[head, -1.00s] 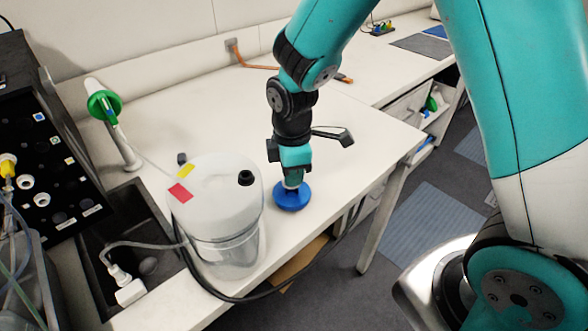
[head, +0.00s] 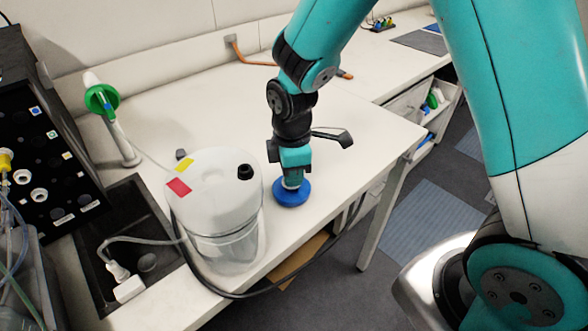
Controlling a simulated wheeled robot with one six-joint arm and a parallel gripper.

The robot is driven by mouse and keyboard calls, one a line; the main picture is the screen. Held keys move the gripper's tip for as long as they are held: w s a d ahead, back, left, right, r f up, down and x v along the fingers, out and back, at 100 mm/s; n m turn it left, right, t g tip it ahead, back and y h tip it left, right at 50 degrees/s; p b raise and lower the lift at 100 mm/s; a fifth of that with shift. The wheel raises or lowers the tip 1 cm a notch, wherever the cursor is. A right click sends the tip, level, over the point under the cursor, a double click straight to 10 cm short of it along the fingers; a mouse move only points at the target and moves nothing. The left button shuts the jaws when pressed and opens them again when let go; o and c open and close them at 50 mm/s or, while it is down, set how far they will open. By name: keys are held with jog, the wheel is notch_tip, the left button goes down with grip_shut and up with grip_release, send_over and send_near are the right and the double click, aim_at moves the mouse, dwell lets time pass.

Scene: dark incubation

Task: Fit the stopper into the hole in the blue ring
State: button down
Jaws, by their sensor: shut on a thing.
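The blue ring (head: 291,198) lies flat on the white bench near its front edge, just right of the large clear vessel. My gripper (head: 292,182) points straight down over the middle of the ring. It is shut on a small pale piece, which I take to be the stopper (head: 292,185); only a sliver of it shows between the jaws and the ring. The hole in the ring is hidden behind the gripper and this piece. I cannot tell whether the stopper is inside the hole or just above it.
The vessel (head: 214,212), with a black cap (head: 245,172) on top, stands close left of my gripper. A black hose (head: 262,293) hangs along the bench's front edge. A dark sink (head: 97,230) lies farther left.

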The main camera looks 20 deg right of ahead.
jog(key=shift+f+b, duration=0.4)
jog(key=shift+f, duration=0.3)
jog(key=c, duration=1)
grip_release()
notch_tip(320, 180, up, 17)
jog(key=shift+r, duration=0.2)
